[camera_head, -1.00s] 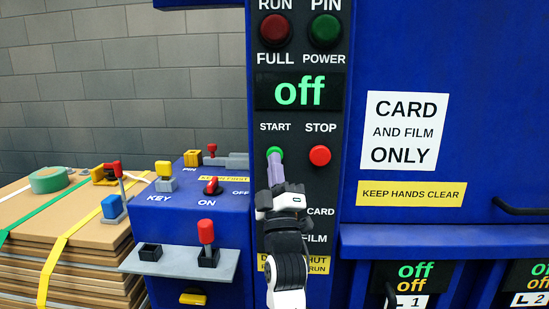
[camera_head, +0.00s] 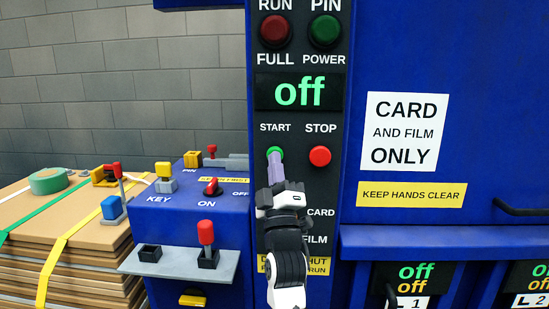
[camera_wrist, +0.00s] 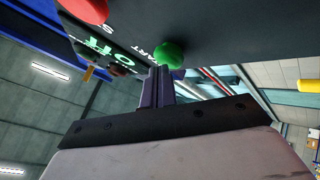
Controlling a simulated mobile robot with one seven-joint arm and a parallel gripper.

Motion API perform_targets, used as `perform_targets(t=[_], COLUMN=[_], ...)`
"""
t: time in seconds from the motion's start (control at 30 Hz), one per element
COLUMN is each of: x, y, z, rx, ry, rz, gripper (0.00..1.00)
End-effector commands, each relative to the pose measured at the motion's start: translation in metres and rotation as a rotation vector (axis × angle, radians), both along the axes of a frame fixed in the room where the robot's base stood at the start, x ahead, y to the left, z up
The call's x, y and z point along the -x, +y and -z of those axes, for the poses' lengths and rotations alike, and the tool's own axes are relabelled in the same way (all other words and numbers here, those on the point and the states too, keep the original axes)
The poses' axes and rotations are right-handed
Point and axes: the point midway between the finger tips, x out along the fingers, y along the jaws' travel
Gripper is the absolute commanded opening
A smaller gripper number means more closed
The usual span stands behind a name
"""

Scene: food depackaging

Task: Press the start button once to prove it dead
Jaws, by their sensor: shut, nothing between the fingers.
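The green start button (camera_head: 275,152) sits under the word START on the black panel. My gripper (camera_head: 276,162) is shut and empty, its purple fingers pointing up at the button and overlapping its lower part. In the wrist view the green button (camera_wrist: 169,54) is just beyond the fingertips (camera_wrist: 157,72); they look very close to it or touching, and I cannot tell which. The display (camera_head: 299,92) above reads "off" in green.
The red stop button (camera_head: 320,156) is close on the right. Red RUN/FULL (camera_head: 276,30) and green PIN/POWER (camera_head: 325,31) lamps are above. A blue box (camera_head: 205,220) with a red switch (camera_head: 212,187) and a shelf (camera_head: 180,264) with a red-handled piece (camera_head: 206,238) stand left.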

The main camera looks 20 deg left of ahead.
Motion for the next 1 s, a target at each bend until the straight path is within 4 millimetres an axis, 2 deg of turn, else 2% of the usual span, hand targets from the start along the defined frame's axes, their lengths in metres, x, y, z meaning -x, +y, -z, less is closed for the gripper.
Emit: perform_targets(t=[0.47, 1.0], x=[-0.002, 0.017], y=[0.000, -0.005], z=[0.000, 0.001], rx=[0.000, 0.001], ry=[0.000, 0.001], rz=[0.001, 0.000], gripper=[0.00, 0.00])
